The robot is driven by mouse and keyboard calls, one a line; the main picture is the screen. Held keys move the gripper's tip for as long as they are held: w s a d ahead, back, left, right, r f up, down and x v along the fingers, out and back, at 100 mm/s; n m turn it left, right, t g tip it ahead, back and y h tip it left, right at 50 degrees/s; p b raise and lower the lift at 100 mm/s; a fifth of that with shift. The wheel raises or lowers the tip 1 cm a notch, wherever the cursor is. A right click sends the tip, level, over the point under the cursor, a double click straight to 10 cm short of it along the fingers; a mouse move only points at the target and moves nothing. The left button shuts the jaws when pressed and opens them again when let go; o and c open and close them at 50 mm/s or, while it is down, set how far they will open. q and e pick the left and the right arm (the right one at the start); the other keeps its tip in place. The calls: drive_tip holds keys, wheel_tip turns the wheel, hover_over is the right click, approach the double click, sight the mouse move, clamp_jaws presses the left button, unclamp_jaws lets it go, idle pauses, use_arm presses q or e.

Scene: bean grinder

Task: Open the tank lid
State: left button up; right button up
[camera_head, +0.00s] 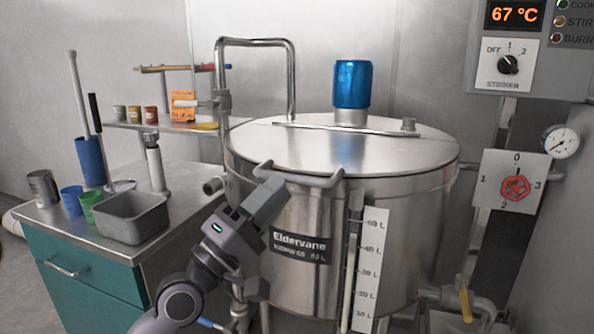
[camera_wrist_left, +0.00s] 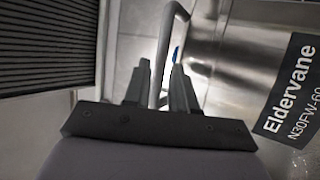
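The tank (camera_head: 400,230) is a large steel drum with an "Eldervane" label; the label also shows in the left wrist view (camera_wrist_left: 290,95). Its round lid (camera_head: 330,150) lies flat and closed on top. A grey bar handle (camera_head: 300,180) sticks out from the lid's front edge. My left gripper (camera_head: 268,190) is at the handle's left end, in front of the tank. In the left wrist view its fingers (camera_wrist_left: 160,88) are parted, with a grey curved bar (camera_wrist_left: 164,50) running between them. Contact with the bar is unclear. My right gripper is out of view.
A blue motor cap (camera_head: 352,84) stands on the lid. A bent pipe (camera_head: 290,80) rises behind it. Left is a cabinet (camera_head: 90,270) with a metal pan (camera_head: 132,218) and cups. Right are a control box (camera_head: 530,50), red knob (camera_head: 515,188) and gauge (camera_head: 562,142).

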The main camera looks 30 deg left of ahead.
sight(290, 177)
use_arm(q)
drive_tip(key=p+x, duration=0.1)
drive_tip(key=x, duration=0.3)
drive_tip(key=shift+w+r, duration=0.15)
drive_tip(key=shift+r, duration=0.05)
drive_tip(key=shift+p+x, duration=0.35)
drive_tip(key=shift+x, duration=0.55)
drive_tip(key=shift+d+f, duration=0.1)
clamp_jaws()
